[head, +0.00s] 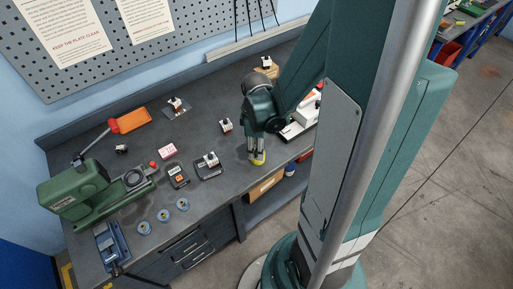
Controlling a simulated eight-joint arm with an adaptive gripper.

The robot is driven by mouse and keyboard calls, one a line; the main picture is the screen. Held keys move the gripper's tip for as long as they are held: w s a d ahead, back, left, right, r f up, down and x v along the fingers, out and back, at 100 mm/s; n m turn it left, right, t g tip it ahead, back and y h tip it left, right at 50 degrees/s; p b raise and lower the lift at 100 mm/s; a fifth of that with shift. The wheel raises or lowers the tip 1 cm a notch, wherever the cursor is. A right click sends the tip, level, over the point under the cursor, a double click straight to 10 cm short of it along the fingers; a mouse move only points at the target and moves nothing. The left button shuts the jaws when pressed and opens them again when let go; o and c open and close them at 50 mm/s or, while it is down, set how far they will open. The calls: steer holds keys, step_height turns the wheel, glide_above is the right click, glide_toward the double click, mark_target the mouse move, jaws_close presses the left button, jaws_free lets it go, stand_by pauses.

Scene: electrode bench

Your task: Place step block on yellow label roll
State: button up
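In the head view my gripper (257,147) points straight down near the front edge of the bench. The yellow label roll (259,161) shows as a small yellow shape right below the fingertips. I cannot tell whether the fingers touch it, or whether they are open, shut or holding something. I cannot single out the step block for certain. Small pale blocks with dark and brown parts stand on the bench: one left of my gripper (225,126), one on a dark tray-like base (211,159), one on a grey plate farther back (176,104).
A green machine (75,190) fills the bench's left end, with a blue vise (111,243) in front. Three blue-grey rings (163,216) lie near the front edge. An orange tray (130,120) and a pink-and-white box (168,151) stand behind. A white device (301,122) is partly hidden by my arm.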

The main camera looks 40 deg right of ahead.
steer(key=shift+r, duration=0.3)
step_height(320, 180, up, 12)
steer(key=p, duration=0.2)
stand_by(1.1)
steer(key=shift+a, duration=0.1)
stand_by(0.6)
steer(key=s+a+r+m+t, duration=0.2)
steer(key=a+r+m+t, duration=0.5)
steer(key=a+r, duration=0.7)
steer(key=shift+s+a+r+m, duration=0.15)
steer(key=shift+a+r+m, duration=0.15)
steer(key=shift+m, duration=0.7)
steer(key=shift+f, duration=0.1)
step_height(320, 180, down, 7)
steer(key=b, duration=0.7)
stand_by(0.7)
